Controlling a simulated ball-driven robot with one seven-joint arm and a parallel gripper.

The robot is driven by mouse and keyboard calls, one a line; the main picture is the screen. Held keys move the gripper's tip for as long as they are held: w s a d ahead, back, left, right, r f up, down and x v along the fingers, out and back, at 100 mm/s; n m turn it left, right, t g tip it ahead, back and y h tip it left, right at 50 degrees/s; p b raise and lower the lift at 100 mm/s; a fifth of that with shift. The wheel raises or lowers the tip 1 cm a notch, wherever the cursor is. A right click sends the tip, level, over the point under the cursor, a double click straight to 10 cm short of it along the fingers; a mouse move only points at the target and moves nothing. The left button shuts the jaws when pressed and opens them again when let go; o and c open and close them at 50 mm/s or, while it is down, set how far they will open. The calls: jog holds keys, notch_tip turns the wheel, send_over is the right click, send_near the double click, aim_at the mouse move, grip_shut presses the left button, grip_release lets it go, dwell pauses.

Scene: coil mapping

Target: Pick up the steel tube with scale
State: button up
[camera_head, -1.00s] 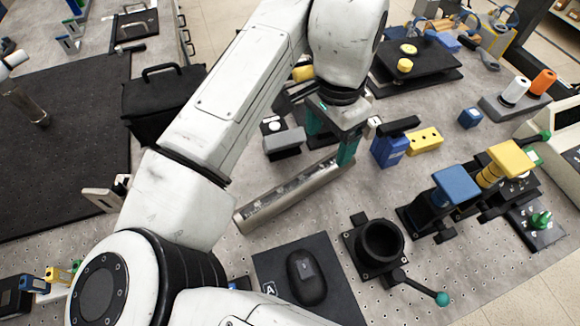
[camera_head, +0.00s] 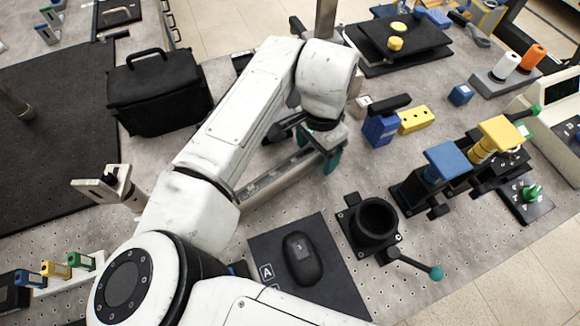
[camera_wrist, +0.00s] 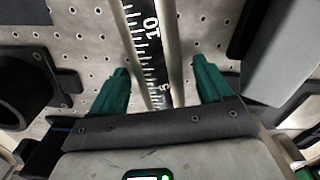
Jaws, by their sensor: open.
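The steel tube with scale (camera_head: 280,178) lies on the perforated table, partly hidden by my arm in the head view. In the wrist view the tube (camera_wrist: 174,45) runs between my fingers, its black scale strip with white marks and numbers facing up. My gripper (camera_wrist: 160,88) has green fingers, open, one on each side of the tube with a gap to each. In the head view my gripper (camera_head: 322,160) is at the tube's right end. I cannot tell how far the fingertips are above the table.
A black round holder (camera_head: 375,220) with a green-knobbed lever and a black mat (camera_head: 270,250) with a mouse (camera_head: 301,258) lie in front of the tube. Blue (camera_head: 380,129) and yellow (camera_head: 414,120) blocks stand to the right. A black case (camera_head: 160,95) stands behind left.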

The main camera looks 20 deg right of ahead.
grip_shut()
dwell(0.8)
